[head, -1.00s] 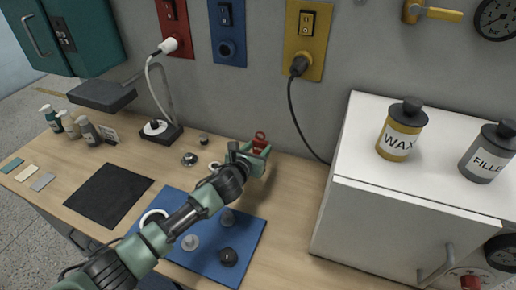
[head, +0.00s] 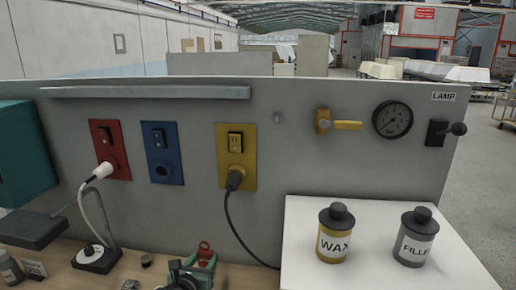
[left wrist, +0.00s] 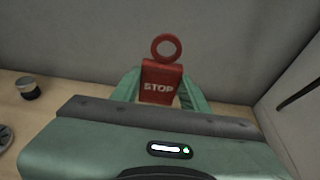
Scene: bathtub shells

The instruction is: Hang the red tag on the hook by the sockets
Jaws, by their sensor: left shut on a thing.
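The red tag (head: 204,250), with a ring at its top, stands upright between the fingers of my left gripper (head: 200,264) at the bottom of the head view. In the left wrist view the tag (left wrist: 160,82) reads STOP, and the green fingers of my left gripper (left wrist: 158,98) are shut on its sides, ring up. A small grey hook (head: 278,117) is on the wall right of the yellow socket (head: 236,157), above and to the right of the tag. Red (head: 110,150) and blue (head: 162,153) sockets are further left. My right gripper is out of view.
A black cable (head: 243,232) hangs from the yellow socket. A white cabinet (head: 300,215) at right carries WAX (head: 334,235) and FILLER (head: 414,238) bottles. A yellow valve (head: 340,123) and a gauge (head: 393,119) are right of the hook. The wall around the hook is clear.

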